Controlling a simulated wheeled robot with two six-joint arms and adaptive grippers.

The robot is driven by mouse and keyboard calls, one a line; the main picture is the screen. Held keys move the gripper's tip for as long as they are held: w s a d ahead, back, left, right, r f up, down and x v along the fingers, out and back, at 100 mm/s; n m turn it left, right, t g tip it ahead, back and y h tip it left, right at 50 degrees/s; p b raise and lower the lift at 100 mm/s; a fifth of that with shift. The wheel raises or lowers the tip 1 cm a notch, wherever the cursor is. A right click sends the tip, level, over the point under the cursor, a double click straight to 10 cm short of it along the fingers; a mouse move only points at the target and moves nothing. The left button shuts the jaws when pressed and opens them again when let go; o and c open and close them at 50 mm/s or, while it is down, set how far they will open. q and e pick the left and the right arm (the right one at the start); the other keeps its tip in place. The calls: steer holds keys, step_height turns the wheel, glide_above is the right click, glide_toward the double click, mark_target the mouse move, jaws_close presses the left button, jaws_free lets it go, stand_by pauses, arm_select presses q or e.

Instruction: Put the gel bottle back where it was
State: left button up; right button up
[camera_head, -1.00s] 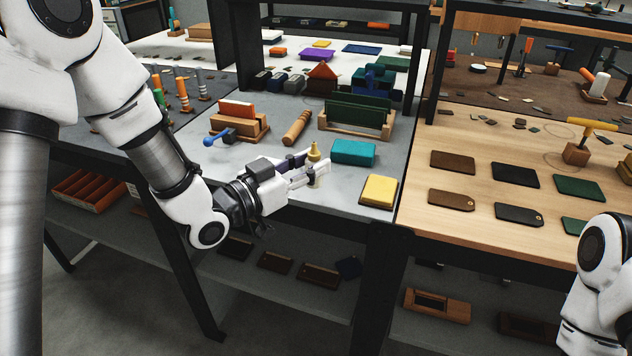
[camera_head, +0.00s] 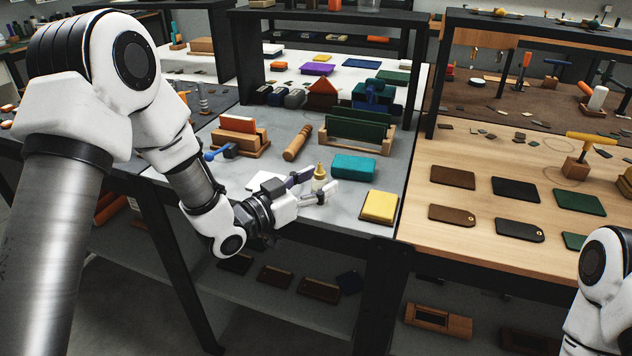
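The gel bottle (camera_head: 319,184) is a small pale bottle with a yellow pointed cap, upright near the front of the grey bench. My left gripper (camera_head: 324,181) reaches in from the left, with one finger on each side of the bottle, and appears shut on it. The fingers partly hide the bottle's body. I cannot tell whether its base touches the bench. Of my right arm only a white link shows at the lower right edge; its gripper is out of view.
A white flat piece (camera_head: 264,181) lies behind my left gripper. A teal block (camera_head: 354,166) and a yellow pad (camera_head: 380,206) lie to the right. A wooden roller (camera_head: 297,143) and a wooden rack (camera_head: 357,133) stand farther back. The bench's front edge is close.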

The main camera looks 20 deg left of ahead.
arm_select(q)
steer(key=shift+r, duration=0.35)
steer(key=v, duration=1.1)
steer(key=s+f+n+g+y, duration=0.1)
steer(key=s+f+g+y, duration=0.2)
steer(key=f, duration=0.6)
steer(key=s+f+n+g+y, duration=0.1)
steer(key=s+f+n+g, duration=0.3)
steer(key=f, duration=0.6)
steer(key=s+f+m+g+y, duration=0.1)
steer(key=s+f+g+y, duration=0.2)
steer(key=f, duration=0.6)
steer(key=s+f+n+g+y, duration=0.1)
steer(key=s+f, duration=0.3)
steer(key=s, duration=0.4)
steer(key=s+a+f+n+g+y, duration=0.1)
steer(key=s+f+g, duration=0.3)
steer(key=s, duration=0.4)
steer(key=shift+f+n+y, duration=0.3)
steer(key=shift+f, duration=0.45)
